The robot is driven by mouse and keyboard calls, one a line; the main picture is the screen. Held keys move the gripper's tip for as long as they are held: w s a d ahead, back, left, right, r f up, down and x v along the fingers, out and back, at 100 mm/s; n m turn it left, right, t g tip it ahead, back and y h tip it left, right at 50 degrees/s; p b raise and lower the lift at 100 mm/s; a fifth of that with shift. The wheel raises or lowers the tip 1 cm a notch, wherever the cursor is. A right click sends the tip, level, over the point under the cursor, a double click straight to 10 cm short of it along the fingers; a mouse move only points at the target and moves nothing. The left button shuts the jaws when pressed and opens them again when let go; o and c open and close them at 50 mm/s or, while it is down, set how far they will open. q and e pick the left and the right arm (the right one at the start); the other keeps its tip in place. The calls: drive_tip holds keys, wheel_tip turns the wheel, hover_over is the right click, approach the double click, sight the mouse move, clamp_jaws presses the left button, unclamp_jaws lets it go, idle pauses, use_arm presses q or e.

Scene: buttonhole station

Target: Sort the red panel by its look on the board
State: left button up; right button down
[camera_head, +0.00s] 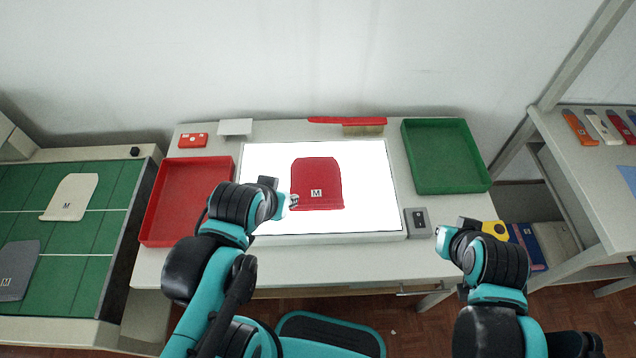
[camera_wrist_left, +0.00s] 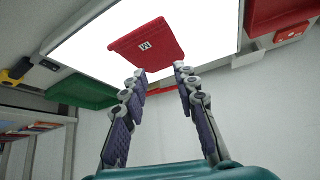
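The red panel (camera_head: 316,180) lies flat on the bright white board (camera_head: 370,190), a little left of its middle. It has rounded upper corners, a wider lower edge and a small white "M" label. It also shows in the left wrist view (camera_wrist_left: 148,48). My left gripper (camera_head: 293,200) is beside the panel's lower left edge in the head view. In the left wrist view its fingers (camera_wrist_left: 158,74) are spread apart with nothing clearly held, the panel showing beyond the tips. My right gripper (camera_head: 447,240) is off the table's front right, away from the panel; its fingers cannot be made out.
A red tray (camera_head: 150,235) stands left of the board and a green tray (camera_head: 409,160) right of it. A grey box (camera_head: 418,223) sits by the board's right corner. A red box (camera_head: 193,140) and a red-topped brush (camera_head: 347,121) are behind. Other panels lie on the left green table.

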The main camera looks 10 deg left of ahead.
use_arm(q)
drive_tip(key=m+g+p, duration=0.6)
drive_tip(key=m+g, duration=0.1)
drive_tip(key=m, duration=0.8)
hover_over(317, 206)
wheel_tip(317, 206, down, 7)
wheel_tip(317, 206, down, 6)
drive_tip(key=b, duration=0.4)
drive_tip(key=shift+f+b, duration=0.2)
drive_tip(key=shift+b, duration=0.2)
drive_tip(key=shift+f, duration=0.15)
drive_tip(key=shift+f+b, duration=0.9)
drive_tip(key=shift+f, duration=0.15)
drive_tip(key=shift+r, duration=0.1)
clamp_jaws()
